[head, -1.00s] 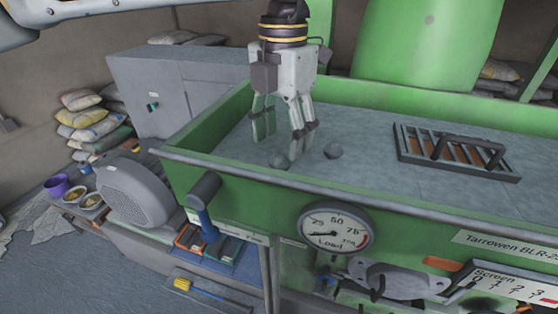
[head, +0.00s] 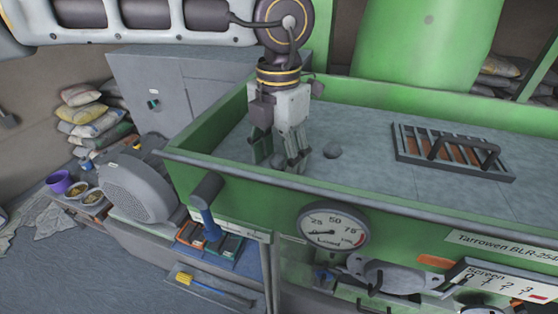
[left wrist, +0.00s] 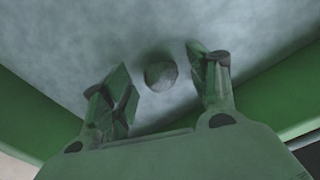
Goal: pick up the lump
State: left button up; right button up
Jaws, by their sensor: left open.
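A small grey round lump (head: 277,160) lies on the grey powder in the green bin, partly hidden behind my left gripper's fingers in the head view. In the left wrist view one round lump (left wrist: 160,74) shows between the two fingers of the gripper (left wrist: 162,82), with gaps on both sides. My right gripper is not in view.
The green bin's front wall (head: 330,187) stands close in front of the gripper. A slatted grate (head: 453,152) lies on the powder at the right. A load gauge (head: 333,229) is on the bin's front.

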aim_at(279, 155)
pick_arm(q)
jog(key=c, duration=1)
jog(key=shift+r, duration=0.1)
jog(key=shift+r+b, duration=0.9)
jog(key=shift+r, duration=4.05)
